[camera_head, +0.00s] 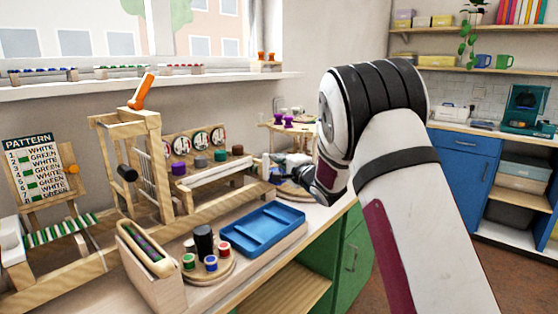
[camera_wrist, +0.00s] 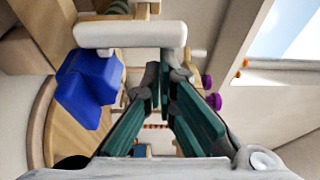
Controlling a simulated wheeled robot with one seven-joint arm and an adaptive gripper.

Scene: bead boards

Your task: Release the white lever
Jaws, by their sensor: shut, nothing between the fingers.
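A white rounded bar, which looks like the white lever (camera_wrist: 120,34), lies across the upper part of the wrist view. My gripper (camera_wrist: 160,72) has its dark green fingers shut with nothing between them. The fingertips lie close to the bar's right end in the picture; I cannot tell whether they touch it. In the head view my gripper (camera_head: 281,166) is at the far right end of the bench, partly hidden by my arm. The lever is too small and covered there to make out clearly.
A blue block (camera_wrist: 88,88) sits left of my fingers in the wrist view. On the bench are a blue tray (camera_head: 282,222), a wooden frame with an orange lever (camera_head: 141,92), a pattern board (camera_head: 36,165) and round pots (camera_head: 204,241). Purple knobs (camera_head: 283,121) stand behind my gripper.

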